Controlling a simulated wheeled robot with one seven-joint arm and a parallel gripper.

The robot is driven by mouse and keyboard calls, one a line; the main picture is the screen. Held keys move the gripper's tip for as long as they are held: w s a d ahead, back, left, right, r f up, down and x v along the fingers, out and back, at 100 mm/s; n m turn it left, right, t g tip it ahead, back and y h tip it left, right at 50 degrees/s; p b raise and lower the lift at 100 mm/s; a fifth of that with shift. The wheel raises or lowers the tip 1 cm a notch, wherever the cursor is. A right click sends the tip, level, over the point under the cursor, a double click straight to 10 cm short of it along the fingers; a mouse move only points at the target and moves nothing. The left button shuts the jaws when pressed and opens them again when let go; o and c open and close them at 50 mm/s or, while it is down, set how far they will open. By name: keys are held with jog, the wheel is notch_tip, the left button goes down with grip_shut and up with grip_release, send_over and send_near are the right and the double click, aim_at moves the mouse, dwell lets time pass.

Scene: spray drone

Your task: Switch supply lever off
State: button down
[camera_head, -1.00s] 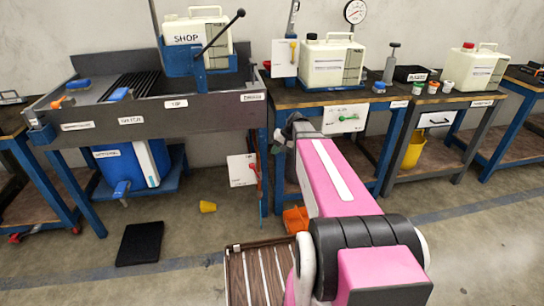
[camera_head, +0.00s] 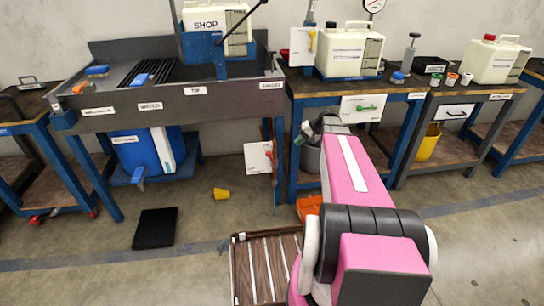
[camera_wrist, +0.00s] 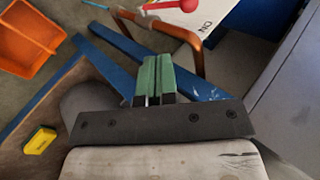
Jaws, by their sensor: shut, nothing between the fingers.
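A red-handled lever (camera_head: 270,154) sits on a white plate (camera_head: 258,158) low beside the sink bench's right leg. In the wrist view the red lever handle (camera_wrist: 172,6) shows at the top edge, cut off by the frame. Its white plate (camera_wrist: 222,14) carries letters reading ON, upside down. A copper pipe (camera_wrist: 197,58) runs beside it. My gripper (camera_wrist: 154,80) has green fingertips pressed together, with nothing between them. The fingertips are just below the lever in the picture, apart from the handle. In the head view my gripper (camera_head: 306,131) is right of the plate.
A blue bench leg (camera_head: 294,165) stands close by my gripper. An orange bin (camera_head: 309,206) is on the floor; it also shows in the wrist view (camera_wrist: 25,40). Another white plate with a green lever (camera_head: 364,108) hangs on the bench front. A yellow cup (camera_head: 221,194) lies on open floor.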

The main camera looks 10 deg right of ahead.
jog(key=shift+d+f, duration=0.1)
jog(key=shift+d, duration=0.05)
dwell(0.3)
send_near(271, 158)
jog(key=d+f+x, duration=0.1)
jog(key=x, duration=0.6)
jog(key=shift+w+a+r, duration=0.15)
jog(key=shift+a, duration=0.05)
jog(key=shift+a, duration=0.1)
jog(key=shift+a, duration=0.5)
jog(key=shift+d, duration=0.15)
